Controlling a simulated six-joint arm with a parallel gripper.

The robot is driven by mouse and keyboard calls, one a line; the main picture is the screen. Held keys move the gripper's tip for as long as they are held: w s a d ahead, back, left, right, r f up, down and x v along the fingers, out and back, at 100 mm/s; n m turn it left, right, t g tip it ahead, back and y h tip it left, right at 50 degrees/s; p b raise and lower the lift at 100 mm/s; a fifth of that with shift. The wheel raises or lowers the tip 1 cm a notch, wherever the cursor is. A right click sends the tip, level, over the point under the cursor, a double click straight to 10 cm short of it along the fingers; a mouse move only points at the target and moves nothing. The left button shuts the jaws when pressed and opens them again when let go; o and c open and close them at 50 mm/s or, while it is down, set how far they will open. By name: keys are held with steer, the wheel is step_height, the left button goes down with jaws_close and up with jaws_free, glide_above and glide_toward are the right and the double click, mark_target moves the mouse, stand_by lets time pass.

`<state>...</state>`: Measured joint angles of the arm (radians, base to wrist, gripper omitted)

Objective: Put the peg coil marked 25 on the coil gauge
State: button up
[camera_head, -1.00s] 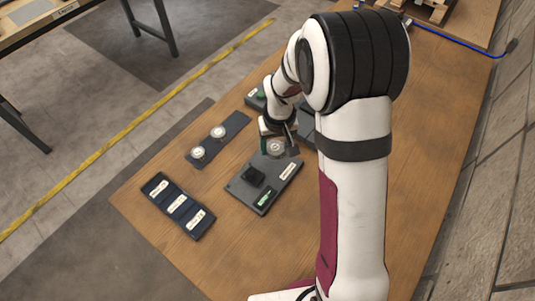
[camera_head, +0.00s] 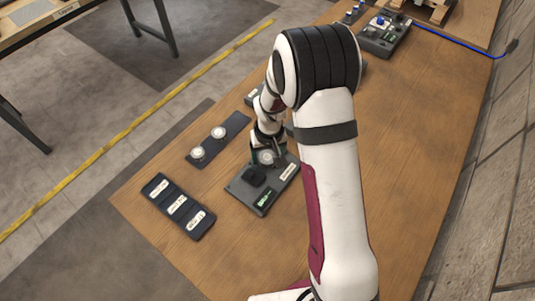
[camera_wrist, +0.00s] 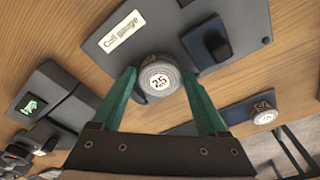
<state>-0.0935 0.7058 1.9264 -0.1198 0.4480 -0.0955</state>
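The peg coil marked 25 (camera_wrist: 160,78) is a pale round coil with a white numbered face. It sits between the two teal fingertips of my gripper (camera_wrist: 159,72), which is shut on it. In the head view the coil (camera_head: 267,157) shows at the tip of my gripper, over the far end of the coil gauge (camera_head: 236,187). I cannot tell whether the coil touches the plate.
A dark strip (camera_head: 208,142) with two more round coils lies left of the gauge. A navy tray (camera_head: 166,203) with several white labels lies in front of it. Another device with a green screen (camera_wrist: 30,105) is beside my gripper. The table's right side is bare.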

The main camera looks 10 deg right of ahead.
mark_target(268, 162)
steer(key=s+r+m, duration=0.1)
steer(key=s+r, duration=0.2)
steer(key=r, duration=0.5)
steer(key=s+r, duration=0.2)
steer(key=r, duration=0.5)
steer(key=s+r+m+y, duration=0.1)
steer(key=s+r+m, duration=0.1)
steer(key=s, duration=0.9)
steer(key=s+r+m+g, duration=0.1)
steer(key=s+r+m, duration=0.2)
steer(key=s, duration=0.8)
steer(key=shift+s+d+m+g+y, duration=0.15)
steer(key=shift+s+m+g+y, duration=0.15)
steer(key=shift+s+y, duration=0.1)
steer(key=shift+r, duration=0.1)
